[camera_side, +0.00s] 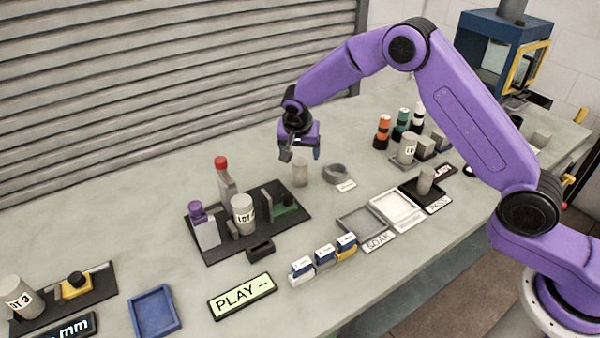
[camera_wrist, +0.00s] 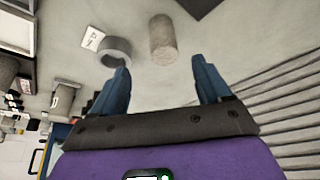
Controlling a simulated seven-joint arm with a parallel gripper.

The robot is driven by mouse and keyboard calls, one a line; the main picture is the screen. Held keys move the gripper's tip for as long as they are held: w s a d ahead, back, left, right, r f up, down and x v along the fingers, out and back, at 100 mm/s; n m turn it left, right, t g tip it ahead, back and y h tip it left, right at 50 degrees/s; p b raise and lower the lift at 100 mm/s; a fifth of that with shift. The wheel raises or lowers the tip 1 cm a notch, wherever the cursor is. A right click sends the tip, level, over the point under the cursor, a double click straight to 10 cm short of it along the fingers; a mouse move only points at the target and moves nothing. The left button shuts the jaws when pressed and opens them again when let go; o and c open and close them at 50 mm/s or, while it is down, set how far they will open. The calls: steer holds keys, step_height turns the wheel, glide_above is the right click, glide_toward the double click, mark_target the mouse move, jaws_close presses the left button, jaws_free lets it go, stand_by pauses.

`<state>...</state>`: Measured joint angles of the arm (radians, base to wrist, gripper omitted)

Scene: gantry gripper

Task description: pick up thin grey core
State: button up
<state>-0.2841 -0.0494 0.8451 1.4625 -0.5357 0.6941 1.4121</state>
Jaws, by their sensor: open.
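A plain grey core (camera_side: 300,172) stands upright on the bench, just below my gripper (camera_side: 301,153) in the side view. In the wrist view the same grey core (camera_wrist: 162,40) lies ahead of the fingertips, roughly centred between them and apart from both. My gripper (camera_wrist: 160,68) is open with blue fingers spread, and nothing is between them. Another grey core (camera_side: 426,181) stands in a dark tray at the right. I cannot tell from size alone which one is the thin core.
A grey ring (camera_side: 335,174) lies close right of the nearer core; this ring (camera_wrist: 115,51) shows left of it in the wrist view. A dark fixture board (camera_side: 215,247) with upright parts stands front left. Orange-, green- and white-topped bottles (camera_side: 383,128) stand back right.

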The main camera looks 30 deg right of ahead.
mark_target(301, 164)
steer(key=x, duration=0.7)
steer(key=shift+x, duration=2.7)
steer(key=shift+w+a, duration=0.1)
steer(key=shift+a, duration=0.1)
steer(key=c, duration=1.2)
steer(key=shift+c, duration=0.2)
steer(key=shift+r, duration=0.15)
